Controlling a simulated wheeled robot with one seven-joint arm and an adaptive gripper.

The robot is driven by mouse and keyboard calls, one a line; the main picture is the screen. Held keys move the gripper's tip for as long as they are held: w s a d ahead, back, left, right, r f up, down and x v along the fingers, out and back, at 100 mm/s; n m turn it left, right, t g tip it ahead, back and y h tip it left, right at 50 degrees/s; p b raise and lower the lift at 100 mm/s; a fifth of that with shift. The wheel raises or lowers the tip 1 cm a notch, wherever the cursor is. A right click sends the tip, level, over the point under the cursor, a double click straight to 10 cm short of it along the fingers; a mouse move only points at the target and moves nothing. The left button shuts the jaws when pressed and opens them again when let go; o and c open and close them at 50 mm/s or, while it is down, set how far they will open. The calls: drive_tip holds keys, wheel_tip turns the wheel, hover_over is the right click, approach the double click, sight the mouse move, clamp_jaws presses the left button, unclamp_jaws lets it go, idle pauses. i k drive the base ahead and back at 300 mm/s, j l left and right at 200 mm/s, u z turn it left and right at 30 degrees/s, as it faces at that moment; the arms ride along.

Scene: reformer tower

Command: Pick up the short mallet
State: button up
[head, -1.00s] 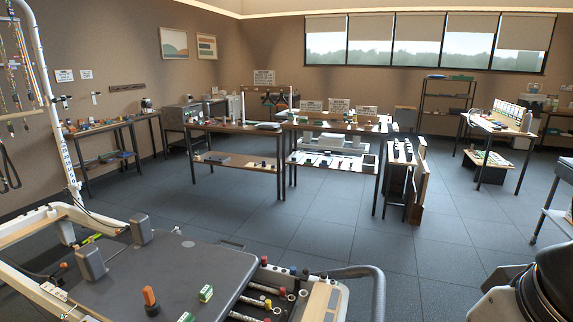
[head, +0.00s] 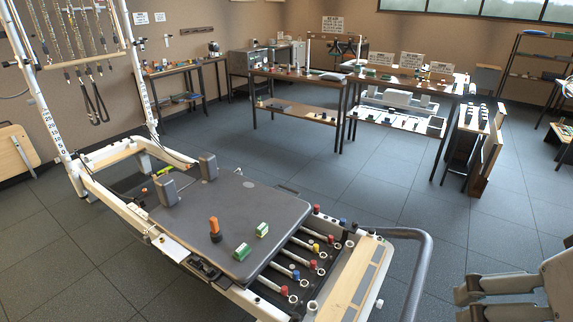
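An upright object with an orange top and a dark lower part (head: 214,229) stands on the grey reformer carriage (head: 170,222). It may be the short mallet, but it is too small to tell for sure. No other thing on the carriage looks like a mallet. My gripper (head: 464,301) is at the bottom right edge of the head view, its fingers pointing left. The two fingers are apart with nothing visible between them. It is well to the right of the carriage, beyond the grey curved rail.
Shoulder blocks (head: 166,190) stand at the carriage's far end. Springs with coloured knobs (head: 297,275) and a grey curved rail (head: 424,272) lie between carriage and gripper. Tables (head: 300,78) stand behind; floor between is clear.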

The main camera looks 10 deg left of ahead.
sight(216, 235)
drive_tip(key=u, duration=1.15)
drive_tip(key=i+j+z, duration=0.1)
drive_tip(key=i+j, duration=0.2)
drive_tip(key=i+j+z, duration=0.15)
drive_tip(key=i+j, duration=0.15)
drive_tip(key=i+j+z, duration=0.1)
drive_tip(key=i+j, duration=0.15)
drive_tip(key=j, duration=0.15)
drive_tip(key=i+j+z, duration=0.15)
drive_tip(key=j, duration=0.25)
drive_tip(key=i+j+z, duration=0.1)
drive_tip(key=i+j, duration=0.25)
